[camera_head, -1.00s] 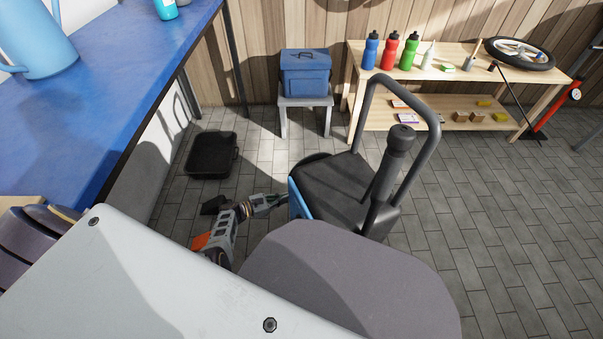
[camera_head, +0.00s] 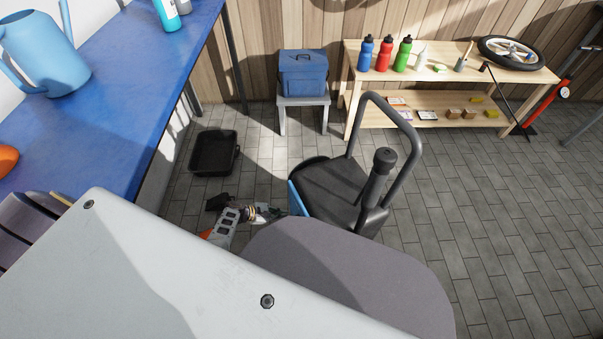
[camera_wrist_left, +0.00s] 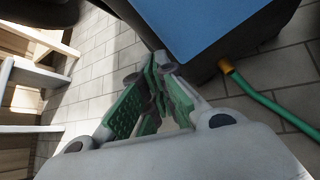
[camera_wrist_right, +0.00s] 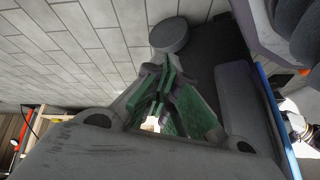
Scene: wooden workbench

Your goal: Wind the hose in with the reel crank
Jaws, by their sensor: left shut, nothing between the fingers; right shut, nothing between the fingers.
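The hose reel (camera_head: 333,188) stands on the floor, a black body with blue sides and a grey loop handle (camera_head: 410,140). Its dark crank grip (camera_head: 379,178) stands upright at the right front. My left gripper (camera_head: 272,211) is at the reel's left side; in the left wrist view it is shut and empty (camera_wrist_left: 160,68), near the blue side panel (camera_wrist_left: 190,28). The green hose (camera_wrist_left: 265,98) leaves the reel there through an orange fitting (camera_wrist_left: 226,66). My right gripper (camera_wrist_right: 164,72) is shut and empty, near a round grey knob (camera_wrist_right: 169,35), apparently the crank grip. The head view hides it.
A black tray (camera_head: 236,154) lies on the floor behind my left arm. A blue box (camera_head: 303,74) sits on a grey stool (camera_head: 303,101). A wooden shelf (camera_head: 440,93) holds bottles and a wheel. The blue bench (camera_head: 110,85) is at left.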

